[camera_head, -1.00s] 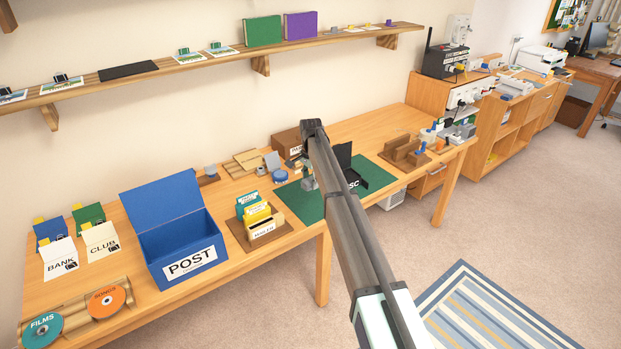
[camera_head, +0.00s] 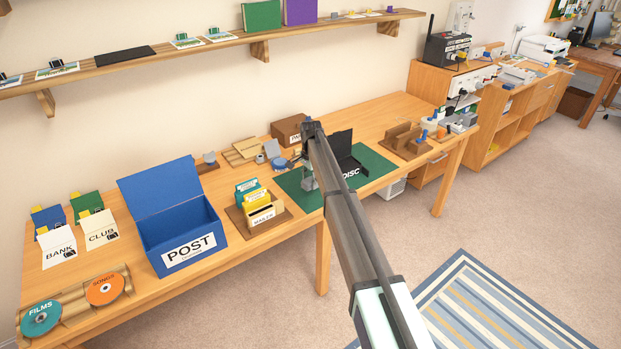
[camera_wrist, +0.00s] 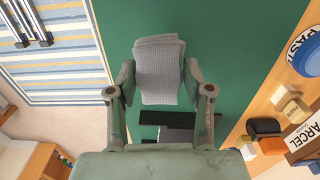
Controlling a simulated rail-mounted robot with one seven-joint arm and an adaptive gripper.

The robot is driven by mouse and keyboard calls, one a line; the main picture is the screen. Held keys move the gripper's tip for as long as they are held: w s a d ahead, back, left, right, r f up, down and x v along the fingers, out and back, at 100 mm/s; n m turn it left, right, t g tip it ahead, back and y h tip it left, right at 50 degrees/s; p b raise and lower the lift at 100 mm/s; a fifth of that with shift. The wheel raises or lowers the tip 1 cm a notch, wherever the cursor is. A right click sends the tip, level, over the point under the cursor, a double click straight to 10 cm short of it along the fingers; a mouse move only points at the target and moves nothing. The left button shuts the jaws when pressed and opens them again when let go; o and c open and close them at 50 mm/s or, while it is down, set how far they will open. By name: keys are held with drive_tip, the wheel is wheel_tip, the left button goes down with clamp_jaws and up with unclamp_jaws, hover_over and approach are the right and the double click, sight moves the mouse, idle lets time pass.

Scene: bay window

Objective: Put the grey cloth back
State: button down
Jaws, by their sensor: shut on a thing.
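The grey cloth (camera_wrist: 160,72), a folded ribbed pad, sits between the two fingers of my gripper (camera_wrist: 160,80) in the wrist view. The fingers touch or nearly touch its sides, and my gripper is shut on it. Behind the cloth is the green mat (camera_wrist: 225,60); I cannot tell how high the cloth is above it. In the head view my gripper (camera_head: 308,180) is over the left part of the green mat (camera_head: 378,163), mostly hidden by my arm. The cloth cannot be made out there.
An open black disc case (camera_head: 350,160) stands on the mat right of my gripper. A card holder (camera_head: 262,215) and blue POST box (camera_head: 183,235) are to the left. A blue round tub (camera_wrist: 308,55) is beside the mat. A brown rack (camera_head: 405,140) stands to the right.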

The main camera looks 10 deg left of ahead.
sight(310, 195)
drive_tip(key=shift+f+b, duration=0.6)
drive_tip(key=shift+f, duration=1.55)
drive_tip(key=shift+f, duration=0.3)
drive_tip(key=shift+c, duration=1.9)
unclamp_jaws()
